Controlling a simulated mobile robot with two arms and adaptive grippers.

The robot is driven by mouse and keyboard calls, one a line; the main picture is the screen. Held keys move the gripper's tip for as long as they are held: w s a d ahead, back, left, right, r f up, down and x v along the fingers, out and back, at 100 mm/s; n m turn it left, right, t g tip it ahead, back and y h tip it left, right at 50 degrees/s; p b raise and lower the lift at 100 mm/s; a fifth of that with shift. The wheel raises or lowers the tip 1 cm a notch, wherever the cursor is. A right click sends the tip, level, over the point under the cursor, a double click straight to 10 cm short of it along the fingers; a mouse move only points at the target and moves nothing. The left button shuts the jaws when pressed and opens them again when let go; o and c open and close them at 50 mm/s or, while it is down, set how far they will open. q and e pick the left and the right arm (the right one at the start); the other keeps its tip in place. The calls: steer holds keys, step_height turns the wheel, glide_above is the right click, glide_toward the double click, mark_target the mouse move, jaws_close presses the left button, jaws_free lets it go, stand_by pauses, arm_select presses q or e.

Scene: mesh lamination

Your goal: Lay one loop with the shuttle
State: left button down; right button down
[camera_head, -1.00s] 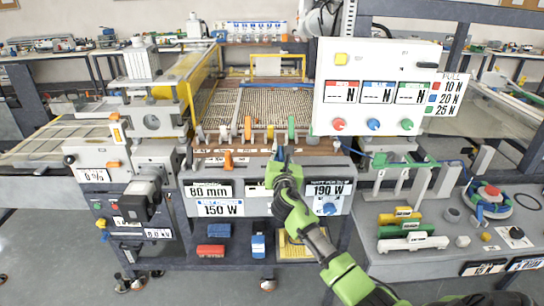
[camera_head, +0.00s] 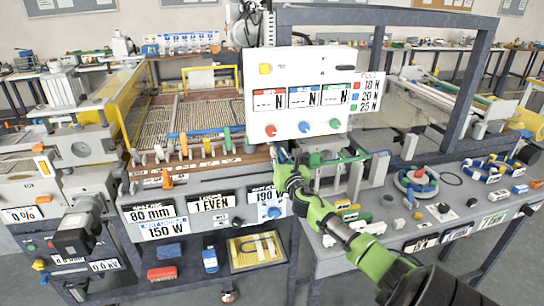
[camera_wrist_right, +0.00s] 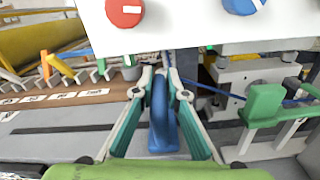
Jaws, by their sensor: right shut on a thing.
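My right gripper (camera_head: 281,152) is at the right end of the machine's front edge, below the white display panel. In the right wrist view its fingers (camera_wrist_right: 160,85) are closed around a blue shuttle (camera_wrist_right: 162,128). A thin blue strand (camera_wrist_right: 212,91) runs right from near the fingertips toward a green clip-like part (camera_wrist_right: 265,103). The row of coloured pegs (camera_head: 190,146) lies left of the gripper along the front edge; these pegs also show in the wrist view (camera_wrist_right: 62,66). The woven mesh bed (camera_head: 205,110) lies behind them. My left gripper is not in view.
The display panel (camera_head: 330,64) hangs close above and behind the gripper. Grey posts (camera_head: 355,178) stand to its right. The right bench holds a round red-topped spool (camera_head: 418,180) and blue-and-yellow rings (camera_head: 482,166). A shelf below carries a yellow tray (camera_head: 256,250).

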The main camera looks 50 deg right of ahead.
steer(key=shift+d, duration=0.1)
steer(key=shift+s, duration=0.1)
steer(key=c, duration=2)
jaws_free()
steer(key=shift+c, duration=0.2)
steer(key=shift+s+d, duration=0.1)
steer(key=shift+d, duration=0.05)
steer(key=shift+s+a, duration=0.3)
steer(key=shift+a, duration=0.1)
steer(key=v, duration=1.1)
